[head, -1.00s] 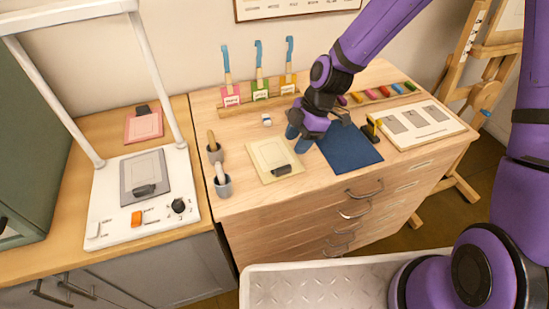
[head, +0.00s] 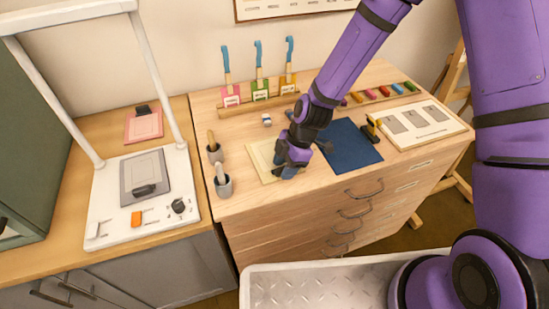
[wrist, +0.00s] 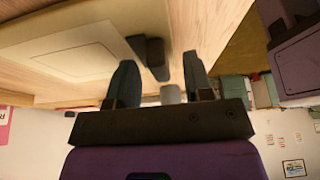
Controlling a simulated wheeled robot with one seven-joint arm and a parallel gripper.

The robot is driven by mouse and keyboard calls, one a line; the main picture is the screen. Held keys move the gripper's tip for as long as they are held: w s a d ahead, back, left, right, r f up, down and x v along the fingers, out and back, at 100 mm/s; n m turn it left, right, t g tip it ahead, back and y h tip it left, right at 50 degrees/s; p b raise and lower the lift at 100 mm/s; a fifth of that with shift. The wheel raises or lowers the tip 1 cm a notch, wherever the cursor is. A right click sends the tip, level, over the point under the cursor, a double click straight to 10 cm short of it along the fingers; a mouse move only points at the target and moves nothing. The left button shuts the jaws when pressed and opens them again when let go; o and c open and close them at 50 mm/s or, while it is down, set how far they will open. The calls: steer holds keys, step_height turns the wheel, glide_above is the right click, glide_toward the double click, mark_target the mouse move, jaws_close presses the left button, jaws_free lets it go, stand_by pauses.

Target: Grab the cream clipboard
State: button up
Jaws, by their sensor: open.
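The cream clipboard (head: 260,155) lies flat on the wooden drawer cabinet, left of the blue cloth. My gripper (head: 284,172) is over its right and front part in the head view and hides its clip there. In the wrist view, the cream board (wrist: 95,45) is at the upper left and its dark clip (wrist: 150,55) shows between the two fingers. My gripper (wrist: 160,80) is open, with a gap on the clip's right side. I cannot tell whether a finger touches the clip.
Two grey mortars with pestles (head: 222,186) stand left of the clipboard. The blue cloth (head: 350,145) lies to its right, and a cream board with grey swatches (head: 420,125) farther right. Blue-handled tools (head: 258,70) stand in a rack behind. A pink clipboard (head: 143,125) is on the left counter.

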jaws_close()
